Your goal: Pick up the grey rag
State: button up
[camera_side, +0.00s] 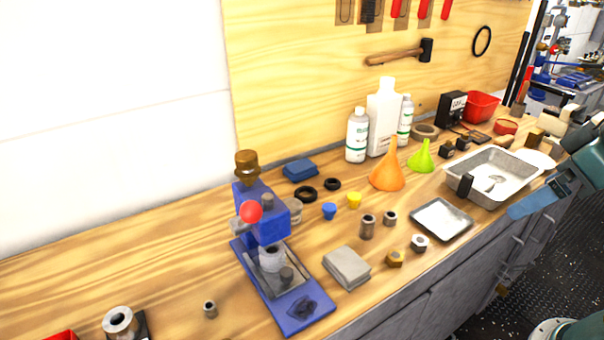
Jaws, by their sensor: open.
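The grey rag (347,267) lies folded in a flat, squarish stack on the wooden bench, near its front edge. It is just right of the blue press and fully in sight, with nothing on top of it. Part of my arm shows at the right edge of the picture, well away from the rag.
The blue press (268,235) stands left of the rag. A brass nut (395,258), a steel nut (420,243) and a shallow metal tray (442,220) lie to its right. Bottles (381,120) and funnels (388,170) stand behind.

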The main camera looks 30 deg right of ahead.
jog(key=shift+w, duration=0.1)
jog(key=w+a+f+n+g+y, duration=0.1)
jog(key=w+a+f+n+g, duration=0.1)
jog(key=w+n, duration=0.4)
jog(key=w+a+f+n+g+y, duration=0.1)
jog(key=w+a+f+n+y, duration=0.1)
jog(key=w+a+f+n, duration=0.2)
jog(key=w+a+f+n+g+y, duration=0.1)
jog(key=w+a+f+n+g, duration=0.1)
jog(key=w+f+n, duration=0.5)
jog(key=w+a+n, duration=0.1)
jog(key=w, duration=0.4)
jog(key=shift+a+g+y, duration=0.3)
jog(key=shift+f, duration=0.1)
send_over(347, 261)
jog(key=d, duration=0.2)
jog(key=shift+d+f, duration=0.2)
jog(key=shift+f, duration=3.65)
jog(key=shift+x, duration=2.6)
